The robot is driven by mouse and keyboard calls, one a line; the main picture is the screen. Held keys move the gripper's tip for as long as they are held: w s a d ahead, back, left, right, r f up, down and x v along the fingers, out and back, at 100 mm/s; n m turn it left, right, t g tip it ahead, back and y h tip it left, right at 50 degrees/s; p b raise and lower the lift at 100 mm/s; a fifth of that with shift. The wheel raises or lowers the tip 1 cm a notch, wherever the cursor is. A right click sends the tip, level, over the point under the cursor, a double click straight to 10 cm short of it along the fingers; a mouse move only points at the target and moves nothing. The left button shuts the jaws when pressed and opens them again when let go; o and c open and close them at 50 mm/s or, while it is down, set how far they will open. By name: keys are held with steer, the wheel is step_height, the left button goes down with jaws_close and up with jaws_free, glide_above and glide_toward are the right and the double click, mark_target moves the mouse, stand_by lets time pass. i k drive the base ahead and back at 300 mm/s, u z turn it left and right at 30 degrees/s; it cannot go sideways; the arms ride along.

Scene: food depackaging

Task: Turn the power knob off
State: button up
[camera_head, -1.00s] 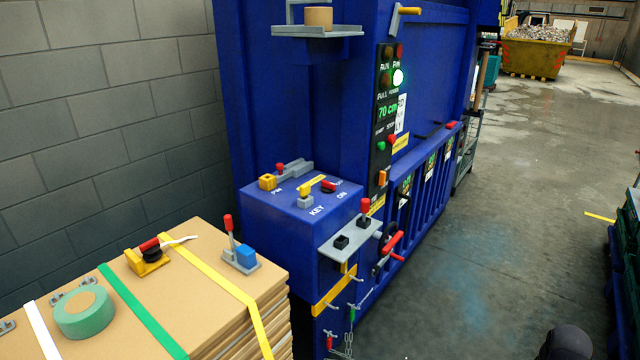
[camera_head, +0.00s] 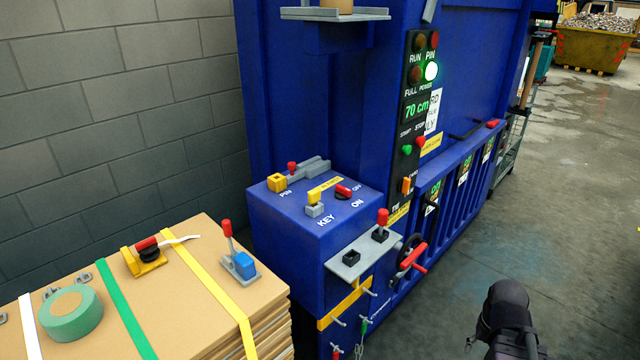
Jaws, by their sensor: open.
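The power knob (camera_head: 343,192) is a small red-handled rotary knob on a black base. It sits on top of the blue control box (camera_head: 300,232), between an OFF label behind it and an ON label in front. I cannot tell for sure which label its handle points to. A dark part of my arm shows at the bottom right, well apart from the knob. My gripper's fingers are not visible.
A yellow key switch (camera_head: 318,196) stands just left of the knob, with a yellow-grey pin latch (camera_head: 290,178) behind. A grey shelf (camera_head: 350,262) with a red-topped lever juts out in front. A cardboard stack (camera_head: 200,300) stands left. Floor at right is clear.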

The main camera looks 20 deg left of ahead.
mark_target(343, 193)
steer(key=u, duration=0.35)
steer(key=i, duration=0.85)
steer(key=u, duration=0.15)
